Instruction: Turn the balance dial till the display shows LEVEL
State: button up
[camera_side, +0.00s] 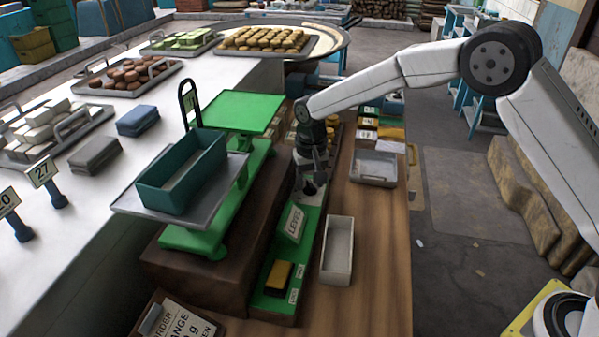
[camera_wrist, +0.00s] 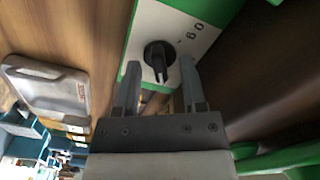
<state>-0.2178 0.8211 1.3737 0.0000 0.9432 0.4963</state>
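The black balance dial (camera_wrist: 158,56) sits on a white plate with printed digits beside it in the wrist view. In the side view the dial (camera_side: 311,188) is partly hidden under my gripper (camera_side: 312,174). In the wrist view my gripper (camera_wrist: 160,64) is open, with one finger on each side of the dial and visible gaps between. The fingers do not appear to touch it. The display (camera_side: 294,222) is a tilted white panel on the green base near the dial. Its small lettering looks like LEVEL, but I cannot read it surely.
The green balance (camera_side: 205,241) holds a teal bin (camera_side: 183,172) on its grey pan, left of the dial. A white open box (camera_side: 338,250) stands close right of the base. A grey tray (camera_side: 374,168) lies farther back. The wooden bench (camera_side: 378,250) is clear at front right.

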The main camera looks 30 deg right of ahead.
aim_at(311, 183)
jog(key=shift+r, duration=3.9)
jog(key=s+d+f+n+t, duration=0.1)
jog(key=s+d, duration=0.3)
jog(key=s, duration=0.4)
jog(key=s+d+f+n, duration=0.1)
jog(key=s+d, duration=0.3)
jog(key=s, duration=0.5)
jog(key=s+d+f+n+t, duration=0.1)
jog(key=s+d+f, duration=0.1)
jog(key=s, duration=0.6)
jog(key=shift+s+d+f+t, duration=0.15)
jog(key=shift+d+f+t, duration=0.15)
jog(key=shift+d, duration=0.6)
